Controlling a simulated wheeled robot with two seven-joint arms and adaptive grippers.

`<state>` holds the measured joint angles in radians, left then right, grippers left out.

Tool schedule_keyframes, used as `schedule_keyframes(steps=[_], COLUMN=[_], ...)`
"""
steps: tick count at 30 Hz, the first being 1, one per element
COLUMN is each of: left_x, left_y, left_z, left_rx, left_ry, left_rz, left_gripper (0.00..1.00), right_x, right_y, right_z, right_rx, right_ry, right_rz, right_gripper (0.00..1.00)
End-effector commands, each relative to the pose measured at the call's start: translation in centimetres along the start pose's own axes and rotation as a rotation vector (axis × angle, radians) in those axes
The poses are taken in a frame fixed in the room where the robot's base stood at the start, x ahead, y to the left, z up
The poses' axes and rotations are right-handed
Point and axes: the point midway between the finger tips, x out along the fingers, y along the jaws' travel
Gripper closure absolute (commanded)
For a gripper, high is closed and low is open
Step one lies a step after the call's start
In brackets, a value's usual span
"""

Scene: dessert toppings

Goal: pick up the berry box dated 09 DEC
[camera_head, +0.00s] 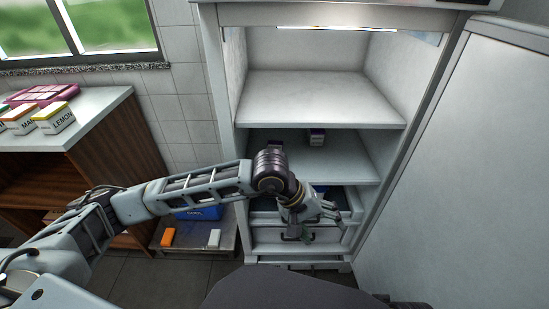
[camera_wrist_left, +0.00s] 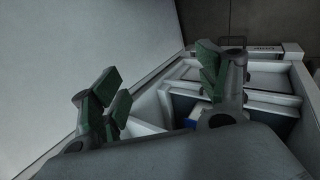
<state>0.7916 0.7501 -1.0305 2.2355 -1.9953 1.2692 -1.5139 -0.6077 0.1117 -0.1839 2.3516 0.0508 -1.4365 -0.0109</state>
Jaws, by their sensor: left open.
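A small box with a purple top and white front (camera_head: 317,138) stands on the fridge's middle shelf in the head view. A second dark purple item (camera_head: 277,146) shows behind my left arm, mostly hidden. No date is readable on either, so I cannot tell which is the berry box dated 09 DEC. My left gripper (camera_head: 322,211) is at the pulled-out lower drawer, below that shelf. In the left wrist view its green-padded fingers (camera_wrist_left: 162,85) are spread, with nothing seen between them. My right gripper is not in view.
The open lower drawer (camera_head: 346,213) holds something blue, partly hidden. The fridge door (camera_head: 450,160) stands open at right. The upper shelf (camera_head: 320,97) is empty. At left, a counter (camera_head: 95,107) carries labelled boxes. A blue cooler (camera_head: 205,213) sits on a low platform.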

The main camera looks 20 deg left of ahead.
Motion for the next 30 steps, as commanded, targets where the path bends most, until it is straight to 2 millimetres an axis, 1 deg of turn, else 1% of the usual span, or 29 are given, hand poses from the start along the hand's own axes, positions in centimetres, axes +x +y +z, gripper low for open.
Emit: schedule_keyframes(steps=[1,6,9,12,15,18,30], left_x=[-0.3,-2.0,-3.6,-5.2,-6.3,-7.0,-7.1], left_y=[-1.1,-4.9,-6.8,-8.3,-9.3,-9.8,-9.9], left_z=[-1.5,-6.0,-8.6,-10.6,-11.8,-12.4,-12.6], left_rx=[0.035,0.146,0.195,0.23,0.25,0.26,0.261], left_ry=[0.05,0.203,0.284,0.348,0.389,0.41,0.414], left_rz=[-0.054,-0.245,-0.355,-0.448,-0.512,-0.546,-0.554], left_gripper=[0.25,0.25,0.25,0.25,0.25,0.25,0.25], right_x=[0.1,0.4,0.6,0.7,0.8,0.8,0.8], right_y=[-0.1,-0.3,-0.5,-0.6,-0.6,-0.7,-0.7], right_z=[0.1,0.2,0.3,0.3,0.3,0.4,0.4], right_rx=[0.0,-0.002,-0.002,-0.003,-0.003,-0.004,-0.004], right_ry=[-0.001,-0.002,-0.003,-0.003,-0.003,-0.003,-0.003], right_rz=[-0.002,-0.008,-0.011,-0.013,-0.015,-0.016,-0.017], right_gripper=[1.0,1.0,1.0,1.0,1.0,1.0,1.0])
